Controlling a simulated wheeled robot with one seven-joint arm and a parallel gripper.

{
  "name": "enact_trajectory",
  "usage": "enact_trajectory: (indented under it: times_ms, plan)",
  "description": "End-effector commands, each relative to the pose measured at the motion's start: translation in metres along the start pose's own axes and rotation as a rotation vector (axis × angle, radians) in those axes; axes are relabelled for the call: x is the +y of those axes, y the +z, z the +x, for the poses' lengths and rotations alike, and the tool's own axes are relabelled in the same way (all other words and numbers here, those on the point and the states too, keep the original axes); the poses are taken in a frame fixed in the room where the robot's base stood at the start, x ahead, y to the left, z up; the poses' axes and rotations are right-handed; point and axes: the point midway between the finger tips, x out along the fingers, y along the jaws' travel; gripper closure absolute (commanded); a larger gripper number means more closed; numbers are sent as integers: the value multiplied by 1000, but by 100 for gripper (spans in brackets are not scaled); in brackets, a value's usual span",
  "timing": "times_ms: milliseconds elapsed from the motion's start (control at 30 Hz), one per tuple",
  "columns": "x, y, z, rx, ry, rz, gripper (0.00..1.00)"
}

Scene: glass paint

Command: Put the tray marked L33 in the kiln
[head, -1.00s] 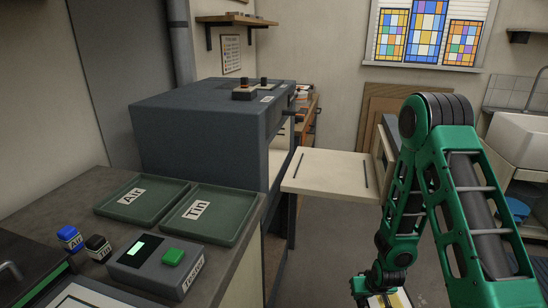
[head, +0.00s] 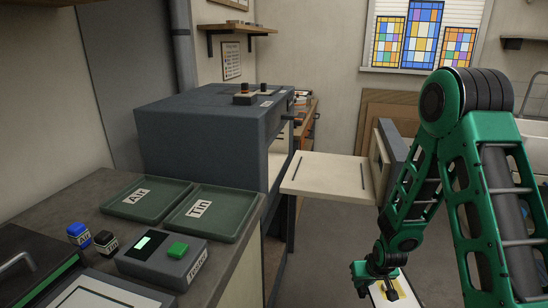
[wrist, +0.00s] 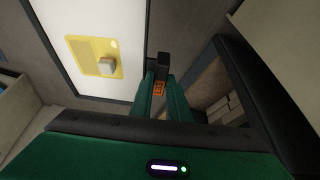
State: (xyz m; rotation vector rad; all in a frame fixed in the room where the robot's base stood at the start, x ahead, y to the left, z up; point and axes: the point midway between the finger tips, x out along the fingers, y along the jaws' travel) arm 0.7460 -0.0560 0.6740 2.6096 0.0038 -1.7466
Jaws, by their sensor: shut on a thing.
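The kiln (head: 205,135) is a large blue-grey box left of centre in the head view. Its open side faces right, and a pale slab (head: 325,175) with two dark bars juts out there. The kiln door (head: 392,150) appears swung open at the slab's right. My gripper (wrist: 161,85) is shut on the dark handle of a tray, with a small orange label between the fingers; its text is too small to read. The white tray (wrist: 100,15) has a dark rim and carries a yellow piece with a pale block. My gripper also shows low in the head view (head: 375,272).
A counter at left holds green trays marked Air (head: 148,197) and Tin (head: 213,212), a grey tester (head: 163,260) and two small jars. In the wrist view, a dark-edged open compartment (wrist: 225,85) is close to the right of my gripper. Floor shows beyond the slab.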

Motion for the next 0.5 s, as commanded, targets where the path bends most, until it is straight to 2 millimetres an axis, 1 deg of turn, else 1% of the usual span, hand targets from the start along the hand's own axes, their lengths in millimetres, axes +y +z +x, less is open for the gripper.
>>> enact_trajectory:
  times_ms: [33,200,300,500]
  plan:
    - [0,-10,-11,8,0,0,100]
    - [1,-27,-39,5,1,1,100]
    - [1,-33,-50,4,1,1,100]
    - [2,-38,-60,3,1,2,100]
